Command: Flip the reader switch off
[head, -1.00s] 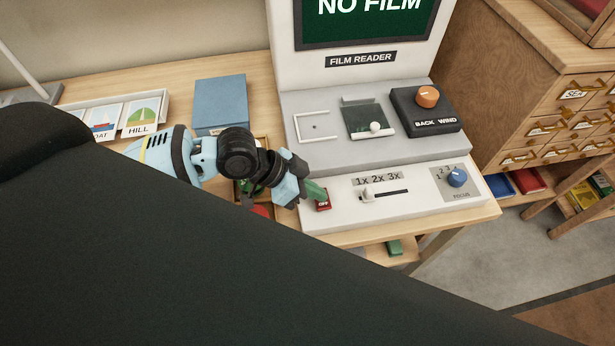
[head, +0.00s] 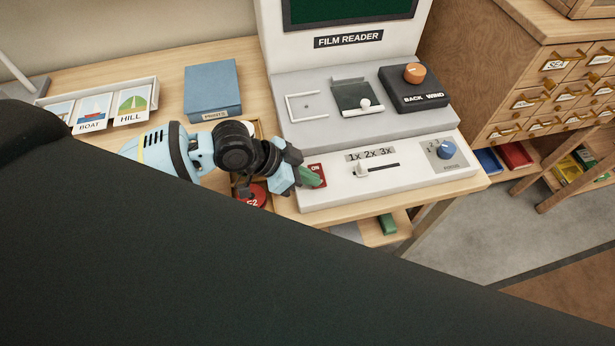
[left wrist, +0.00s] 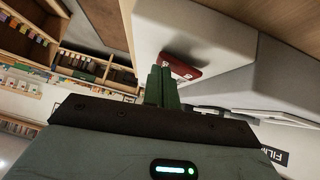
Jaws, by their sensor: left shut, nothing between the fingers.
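The red reader switch (head: 318,170) sits at the left end of the white front panel of the film reader (head: 350,205). Its ON label shows; the fingers hide the OFF end. My left gripper (head: 309,178) is shut and empty, its green fingertips over the near part of the switch, touching or very close to it. In the left wrist view the shut fingers (left wrist: 162,86) are beside the red switch (left wrist: 184,66). Contact is not certain there. My right gripper is not in view.
The speed slider (head: 361,170) and blue focus knob (head: 446,149) lie right of the switch. A red reel (head: 252,196) is partly hidden below my gripper. A blue box (head: 212,90) and picture cards (head: 95,112) stand at the left. My dark arm covers the foreground.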

